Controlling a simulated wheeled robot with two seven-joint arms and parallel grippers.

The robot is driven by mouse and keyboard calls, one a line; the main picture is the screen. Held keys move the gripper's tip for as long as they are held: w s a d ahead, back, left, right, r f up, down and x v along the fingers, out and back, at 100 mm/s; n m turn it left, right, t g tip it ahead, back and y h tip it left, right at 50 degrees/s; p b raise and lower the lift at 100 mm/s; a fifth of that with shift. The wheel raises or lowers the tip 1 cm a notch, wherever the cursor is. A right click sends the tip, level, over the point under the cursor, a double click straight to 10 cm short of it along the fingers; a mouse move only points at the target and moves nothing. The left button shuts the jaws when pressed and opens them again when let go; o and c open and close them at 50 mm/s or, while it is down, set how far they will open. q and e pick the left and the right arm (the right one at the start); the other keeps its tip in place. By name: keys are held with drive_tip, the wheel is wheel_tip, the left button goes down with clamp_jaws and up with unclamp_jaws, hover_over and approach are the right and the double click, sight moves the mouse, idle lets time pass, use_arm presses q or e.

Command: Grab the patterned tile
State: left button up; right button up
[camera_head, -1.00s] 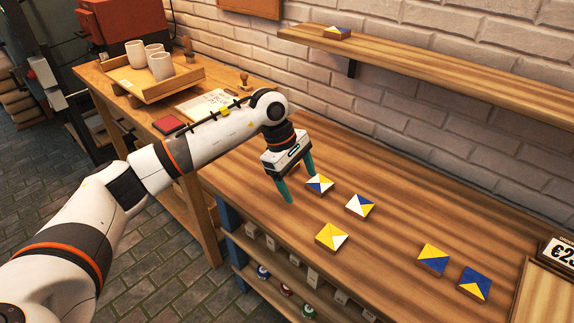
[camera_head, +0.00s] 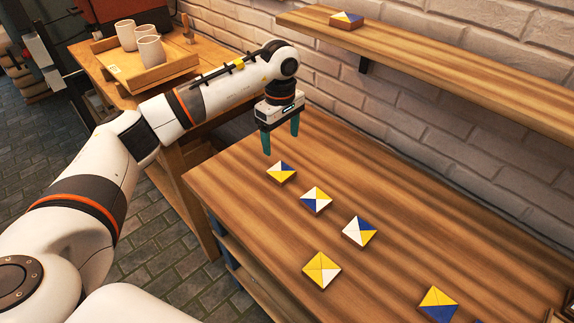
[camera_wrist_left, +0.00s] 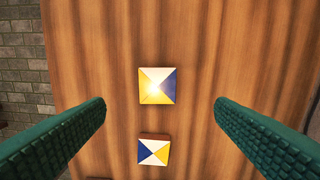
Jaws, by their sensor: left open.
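Several square patterned tiles in yellow, blue and white lie on the wooden table. In the head view, the tile nearest my left gripper (camera_head: 281,143) is the far-left tile (camera_head: 281,171), just below the fingertips in the picture. A second tile (camera_head: 317,199), a third (camera_head: 359,231) and a fourth (camera_head: 321,270) lie nearer. My left gripper is open and empty, pointing down. The left wrist view shows one tile (camera_wrist_left: 157,86) midway between the spread fingers, apart from both, and another tile (camera_wrist_left: 153,151) below it. My right gripper is out of view.
Another tile (camera_head: 438,304) lies at the lower right, with one cut off beside it. A wall shelf (camera_head: 470,68) holds one tile (camera_head: 347,20). A side table carries a wooden tray (camera_head: 122,72) with white cups (camera_head: 151,49). The table between tiles is bare.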

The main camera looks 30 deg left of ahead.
use_arm(q)
hover_over(281, 171)
wheel_tip(281, 171, down, 5)
drive_tip(key=shift+s+r+p, duration=0.1)
drive_tip(key=shift+s+p, duration=0.05)
drive_tip(key=shift+p, duration=0.2)
drive_tip(key=shift+f, duration=0.75)
wheel_tip(281, 171, down, 4)
drive_tip(key=shift+r+p, duration=0.25)
drive_tip(key=shift+p, duration=0.4)
drive_tip(key=shift+w+f, duration=0.2)
drive_tip(key=shift+f, duration=0.25)
drive_tip(key=shift+r, duration=0.1)
drive_tip(key=c, duration=1.1)
